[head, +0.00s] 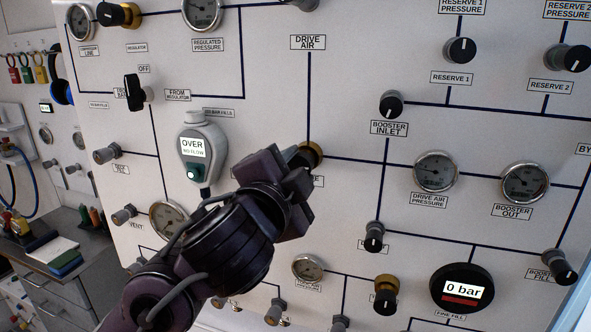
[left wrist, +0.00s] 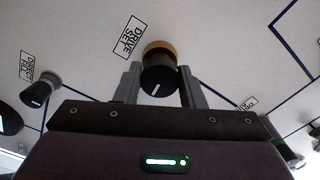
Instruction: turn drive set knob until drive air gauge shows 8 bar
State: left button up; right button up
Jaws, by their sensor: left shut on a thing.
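The drive set knob (left wrist: 160,80) is black with a white pointer line and a brass collar, beside its DRIVE SET label (left wrist: 129,36) in the left wrist view. My left gripper (left wrist: 160,88) is shut on it, one finger on each side. In the head view the left gripper (head: 292,165) hides most of the knob, and only part of the brass collar (head: 313,153) shows. The drive air pressure gauge (head: 435,172) is a round white-rimmed dial to the right; its needle is too small to read. My right gripper is in neither view.
Other knobs stick out of the panel, such as the booster inlet knob (head: 391,104) and the knob below it (head: 374,236). The booster out gauge (head: 525,182) is at the right. A black round display (head: 462,290) reads 0 bar. A grey device (head: 202,150) reads OVER.

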pick_arm(q)
jog(key=m, duration=0.3)
jog(key=shift+r+m, duration=0.1)
jog(key=shift+m, duration=0.2)
dwell(0.3)
jog(key=o, duration=1)
jog(key=shift+s, duration=0.1)
jog(key=v, duration=0.7)
jog(key=shift+s+a, duration=0.1)
jog(key=shift+s, duration=0.2)
dwell(1.7)
